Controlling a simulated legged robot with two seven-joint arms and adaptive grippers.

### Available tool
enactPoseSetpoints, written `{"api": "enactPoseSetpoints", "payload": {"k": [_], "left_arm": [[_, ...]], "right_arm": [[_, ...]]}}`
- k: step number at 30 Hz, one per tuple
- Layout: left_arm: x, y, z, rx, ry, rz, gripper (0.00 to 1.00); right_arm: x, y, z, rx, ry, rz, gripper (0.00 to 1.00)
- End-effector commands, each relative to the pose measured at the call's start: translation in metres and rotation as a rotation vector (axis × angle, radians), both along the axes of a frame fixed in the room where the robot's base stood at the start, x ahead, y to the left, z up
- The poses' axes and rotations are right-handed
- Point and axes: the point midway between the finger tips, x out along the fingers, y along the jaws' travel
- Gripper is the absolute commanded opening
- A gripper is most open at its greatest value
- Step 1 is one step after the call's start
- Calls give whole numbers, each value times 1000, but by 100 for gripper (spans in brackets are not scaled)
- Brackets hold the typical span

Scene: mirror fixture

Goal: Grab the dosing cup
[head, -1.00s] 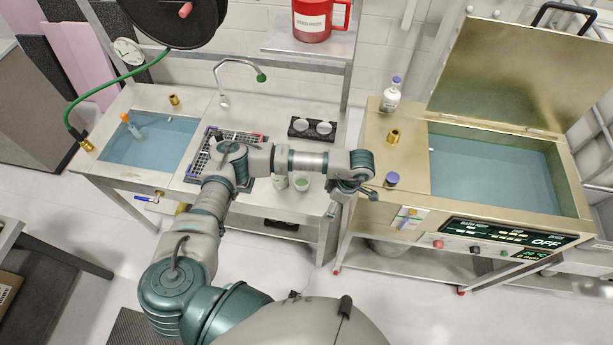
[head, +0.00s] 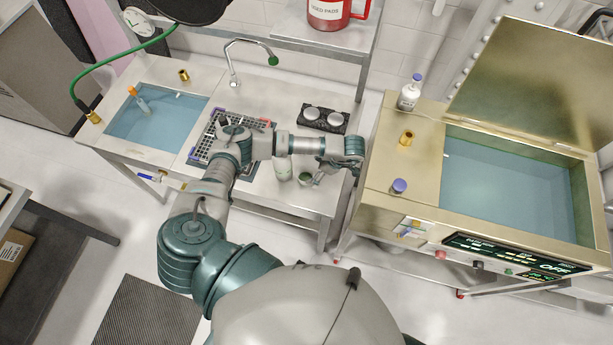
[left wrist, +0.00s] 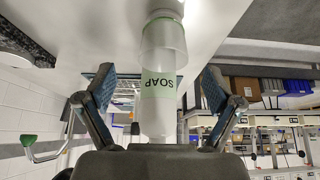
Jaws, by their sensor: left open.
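A small pale cup with a greenish inside, which I take for the dosing cup (head: 305,179), stands near the front right of the steel counter. A white soap bottle (head: 283,168) stands just left of it. My left gripper (head: 321,179) is open, close to the right side of the cup. In the left wrist view, the soap bottle (left wrist: 158,112) shows upside down between the spread fingers. A wider, pale translucent shape there may be the cup overlapping it. I cannot tell whether the fingers touch anything. My right gripper is out of view.
Left of the bottle is a rack (head: 215,150), partly behind my arm. A black holder (head: 325,118) with two round pale items stands behind. A brass-coloured bath (head: 376,205) adjoins on the right, with a purple-capped item (head: 399,186) on top. The faucet (head: 233,65) rises behind.

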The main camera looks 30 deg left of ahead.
Motion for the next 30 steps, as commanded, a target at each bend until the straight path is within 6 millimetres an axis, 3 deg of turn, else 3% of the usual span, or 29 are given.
{"api": "enactPoseSetpoints", "payload": {"k": [7, 15, 23, 24, 29, 30], "left_arm": [[-5, 10, -18, -1, 2, 0, 92], [-10, 26, -52, 0, 0, 1, 92], [-11, 28, -58, -1, -1, -1, 92], [-11, 28, -57, -1, -1, -1, 89], [-11, 28, -57, -1, -1, -1, 50], [-11, 28, -57, -1, -1, -1, 47]], "right_arm": [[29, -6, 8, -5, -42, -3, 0], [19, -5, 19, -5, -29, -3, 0], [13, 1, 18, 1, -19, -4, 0], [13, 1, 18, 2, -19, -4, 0], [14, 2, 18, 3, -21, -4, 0], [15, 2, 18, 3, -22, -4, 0]]}}
